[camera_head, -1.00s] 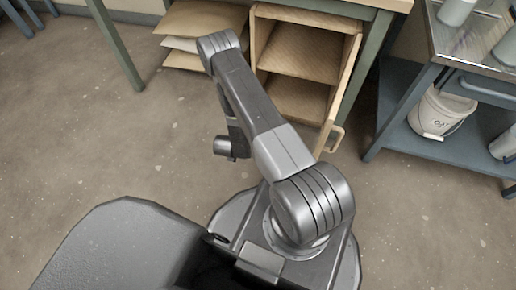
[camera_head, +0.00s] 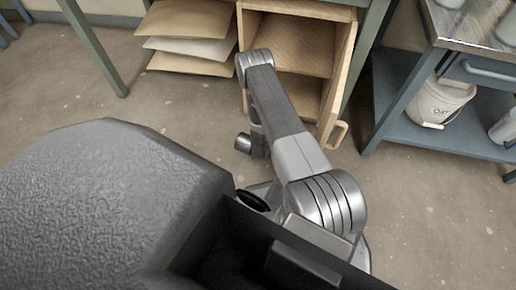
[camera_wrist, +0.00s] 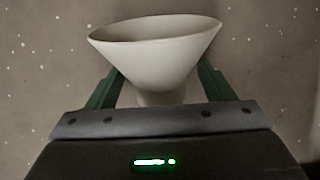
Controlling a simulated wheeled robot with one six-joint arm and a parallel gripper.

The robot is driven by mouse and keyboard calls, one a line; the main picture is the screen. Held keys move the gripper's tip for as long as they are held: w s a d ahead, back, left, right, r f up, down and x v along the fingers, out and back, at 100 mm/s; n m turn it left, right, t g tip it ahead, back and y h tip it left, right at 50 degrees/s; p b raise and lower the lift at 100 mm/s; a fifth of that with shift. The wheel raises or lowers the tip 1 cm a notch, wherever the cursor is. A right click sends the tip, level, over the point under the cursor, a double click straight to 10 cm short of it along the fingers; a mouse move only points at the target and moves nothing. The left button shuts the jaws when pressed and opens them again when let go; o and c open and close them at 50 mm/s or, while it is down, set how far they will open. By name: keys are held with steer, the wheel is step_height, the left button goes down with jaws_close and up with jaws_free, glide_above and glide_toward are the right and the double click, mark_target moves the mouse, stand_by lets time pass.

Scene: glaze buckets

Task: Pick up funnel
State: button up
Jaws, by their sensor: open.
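The funnel (camera_wrist: 158,52) is a pale, wide cone in the upper middle of the wrist view. Its broad rim faces up and its narrower lower part shows just above my gripper's body. My gripper (camera_wrist: 159,73) has two green fingers, one on each side of the funnel's lower part. The fingers are open, and I cannot tell whether either touches it. Bare speckled floor shows behind the funnel. Neither the funnel nor my gripper's fingers can be made out in the head view.
A wooden cabinet (camera_head: 300,45) with open shelves stands beyond my arm, beside stacked boards (camera_head: 190,48). At right a blue metal cart (camera_head: 400,130) holds a white bucket (camera_head: 440,101) on its lower shelf. The floor (camera_head: 430,215) at lower right is clear.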

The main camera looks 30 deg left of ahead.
steer(key=c, duration=1.3)
steer(key=shift+o, duration=0.2)
steer(key=shift+r, duration=0.1)
steer(key=shift+a+r+p, duration=0.25)
steer(key=shift+r+p, duration=0.2)
steer(key=shift+p, duration=0.15)
step_height(320, 180, up, 7)
steer(key=p, duration=0.3)
steer(key=shift+f, duration=0.1)
steer(key=s+a, duration=0.3)
steer(key=a, duration=0.6)
steer(key=s+a+f, duration=0.1)
steer(key=s+a, duration=0.2)
steer(key=a, duration=0.6)
steer(key=shift+a, duration=0.3)
